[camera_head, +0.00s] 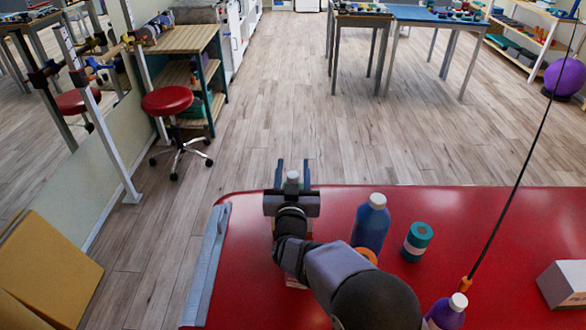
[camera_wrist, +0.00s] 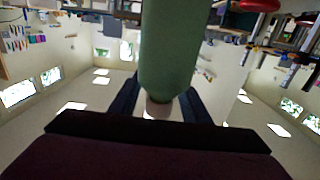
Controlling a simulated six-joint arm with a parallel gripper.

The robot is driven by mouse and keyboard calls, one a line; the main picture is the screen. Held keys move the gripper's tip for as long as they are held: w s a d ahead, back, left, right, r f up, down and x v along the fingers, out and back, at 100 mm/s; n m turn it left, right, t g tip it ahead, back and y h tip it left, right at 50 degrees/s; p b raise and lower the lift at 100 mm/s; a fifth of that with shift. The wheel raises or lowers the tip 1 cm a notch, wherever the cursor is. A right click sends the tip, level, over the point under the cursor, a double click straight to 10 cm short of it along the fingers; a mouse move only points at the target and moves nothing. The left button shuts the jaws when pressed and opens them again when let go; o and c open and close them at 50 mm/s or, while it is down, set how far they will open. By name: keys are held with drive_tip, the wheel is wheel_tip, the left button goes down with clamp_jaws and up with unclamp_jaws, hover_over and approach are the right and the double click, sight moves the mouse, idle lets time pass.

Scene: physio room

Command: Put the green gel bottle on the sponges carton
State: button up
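The green gel bottle (camera_wrist: 165,50) fills the upper middle of the wrist view, with its pale cap (camera_wrist: 158,108) close to my gripper. My gripper (camera_head: 291,172) is beyond the far left edge of the red table in the head view. Its two dark fingers (camera_wrist: 160,98) stand on either side of the bottle, shut on it near the cap.
On the red table (camera_head: 480,215) stand a blue bottle (camera_head: 371,225), a teal roll (camera_head: 417,241), an orange item (camera_head: 366,256) partly behind my arm, and a purple bottle (camera_head: 446,312). A thin dark rod (camera_head: 515,190) slants upward. Bare table lies between roll and carton.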

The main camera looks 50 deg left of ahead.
drive_tip(key=shift+r, duration=0.1)
drive_tip(key=b+v, duration=0.1)
drive_tip(key=v, duration=1.1)
drive_tip(key=shift+b, duration=0.4)
drive_tip(key=shift+r, duration=0.1)
